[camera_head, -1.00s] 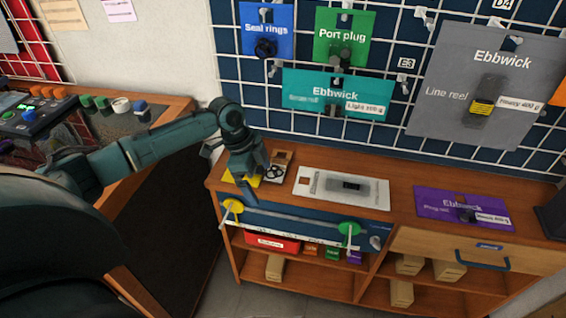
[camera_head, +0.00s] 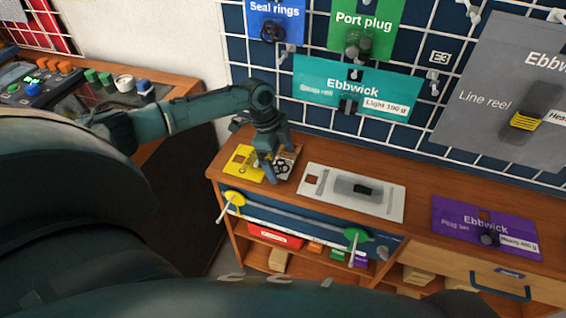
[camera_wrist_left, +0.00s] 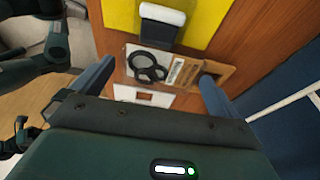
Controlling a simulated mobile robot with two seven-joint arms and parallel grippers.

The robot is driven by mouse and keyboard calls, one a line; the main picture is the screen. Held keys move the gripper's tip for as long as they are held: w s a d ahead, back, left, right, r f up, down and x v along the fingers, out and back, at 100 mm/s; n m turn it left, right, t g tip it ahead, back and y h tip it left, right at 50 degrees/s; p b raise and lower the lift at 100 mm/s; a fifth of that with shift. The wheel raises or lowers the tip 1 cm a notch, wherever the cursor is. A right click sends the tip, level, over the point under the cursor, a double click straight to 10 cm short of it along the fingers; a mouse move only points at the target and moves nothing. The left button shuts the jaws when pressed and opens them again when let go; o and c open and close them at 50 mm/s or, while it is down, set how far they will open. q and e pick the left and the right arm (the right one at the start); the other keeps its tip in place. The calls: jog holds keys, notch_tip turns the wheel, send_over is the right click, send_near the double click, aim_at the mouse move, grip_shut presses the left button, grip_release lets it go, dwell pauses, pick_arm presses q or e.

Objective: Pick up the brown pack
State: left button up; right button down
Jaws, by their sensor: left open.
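The brown pack (camera_head: 291,158) lies flat near the left end of the wooden counter. In the left wrist view the brown pack (camera_wrist_left: 187,75) shows a clear window with black rings and a pale label. My left gripper (camera_head: 271,168) is over the pack, pointing down, and hides part of it. In the left wrist view the open fingers of my left gripper (camera_wrist_left: 155,85) are on either side of the pack, with the right finger overlapping its brown end. I cannot tell whether a finger touches it. My right gripper is not clearly in view.
A yellow pack (camera_head: 244,160) lies close beside the brown pack. A white pack (camera_head: 390,203) and a purple pack (camera_head: 485,225) lie further right on the counter. A wire grid with hanging packs, including a teal one (camera_head: 320,82), stands behind. Shelves below hold boxes.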

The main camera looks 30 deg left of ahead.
aim_at(279, 164)
pick_arm(q)
jog(key=shift+d+f, duration=0.1)
jog(key=shift+f, duration=0.25)
jog(key=shift+c, duration=0.2)
jog(key=c, duration=0.8)
jog(key=shift+r, duration=0.15)
jog(key=shift+c, duration=0.2)
jog(key=r, duration=0.4)
jog(key=s+r, duration=0.1)
jog(key=r, duration=0.1)
jog(key=shift+r, duration=0.4)
jog(key=s+d, duration=0.2)
jog(key=s, duration=0.7)
jog(key=s+d, duration=0.2)
jog(key=s, duration=0.7)
jog(key=shift+s+d, duration=0.2)
jog(key=shift+d, duration=0.1)
